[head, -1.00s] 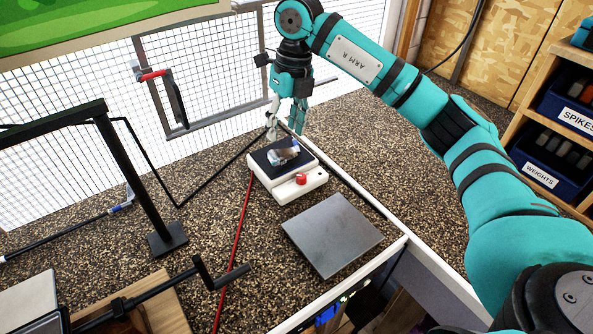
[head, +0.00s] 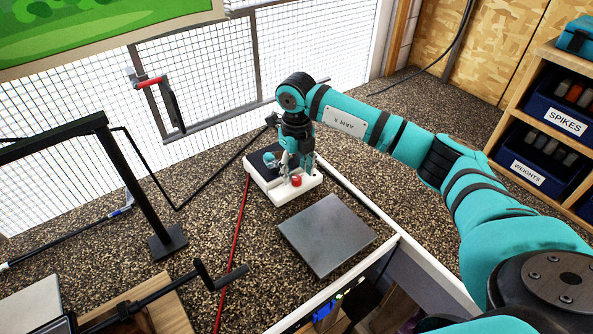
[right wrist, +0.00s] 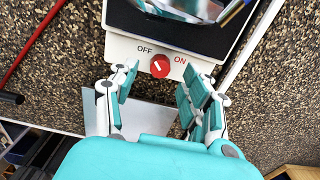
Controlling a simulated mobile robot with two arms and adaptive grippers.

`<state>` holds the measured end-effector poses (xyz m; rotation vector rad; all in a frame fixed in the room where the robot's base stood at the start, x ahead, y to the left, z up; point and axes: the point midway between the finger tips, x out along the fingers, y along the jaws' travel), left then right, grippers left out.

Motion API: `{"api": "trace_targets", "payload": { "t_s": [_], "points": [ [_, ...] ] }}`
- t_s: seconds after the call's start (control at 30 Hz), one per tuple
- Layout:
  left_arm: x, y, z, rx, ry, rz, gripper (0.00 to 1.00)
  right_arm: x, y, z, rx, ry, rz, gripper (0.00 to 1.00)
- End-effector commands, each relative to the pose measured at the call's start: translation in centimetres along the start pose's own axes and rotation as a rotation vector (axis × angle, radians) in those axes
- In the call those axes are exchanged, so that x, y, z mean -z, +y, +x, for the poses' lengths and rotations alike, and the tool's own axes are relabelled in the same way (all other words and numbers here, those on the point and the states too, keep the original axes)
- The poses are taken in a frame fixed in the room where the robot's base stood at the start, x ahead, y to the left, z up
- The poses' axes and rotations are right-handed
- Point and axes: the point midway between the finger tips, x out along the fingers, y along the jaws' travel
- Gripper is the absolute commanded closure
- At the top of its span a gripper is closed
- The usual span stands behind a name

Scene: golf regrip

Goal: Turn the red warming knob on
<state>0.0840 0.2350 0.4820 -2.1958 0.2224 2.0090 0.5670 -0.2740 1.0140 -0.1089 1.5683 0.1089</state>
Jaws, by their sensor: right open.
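The red warming knob (head: 296,181) sits on the front of a white warmer box (head: 283,194) with a dark top. In the right wrist view the knob (right wrist: 160,66) shows between the printed words OFF and ON, its white mark tilted up and left toward OFF. My right gripper (head: 298,172) is above the front of the box in the head view. In the right wrist view its open fingers (right wrist: 158,85) are spread on either side just short of the knob, with nothing between them. My left gripper is not in view.
A grey metal plate (head: 326,235) lies in front of the box. A red shaft (head: 234,250) runs along its left. A black stand (head: 140,185) and a crank (head: 215,280) are at left. Shelves with blue bins (head: 548,140) are at right.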

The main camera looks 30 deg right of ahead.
Motion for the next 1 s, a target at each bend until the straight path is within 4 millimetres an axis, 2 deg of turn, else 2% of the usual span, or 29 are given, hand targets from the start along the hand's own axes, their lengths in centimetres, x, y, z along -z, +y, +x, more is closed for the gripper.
{"api": "trace_targets", "payload": {
  "t_s": [0.2, 0.53, 0.9, 1.0],
  "points": [
    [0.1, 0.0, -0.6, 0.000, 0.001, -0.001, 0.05, 0.0, 0.0, 2.1, 0.000, 0.002, -0.001, 0.52],
    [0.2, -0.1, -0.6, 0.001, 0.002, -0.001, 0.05, 0.0, 0.0, 2.5, 0.000, 0.000, -0.001, 0.52],
    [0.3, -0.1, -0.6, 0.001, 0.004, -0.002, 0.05, 0.0, 0.0, 2.4, 0.000, 0.000, 0.000, 1.00],
    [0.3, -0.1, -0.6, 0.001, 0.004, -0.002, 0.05, 0.0, 0.0, 2.4, 0.001, 0.000, 0.000, 1.00]
  ]
}}
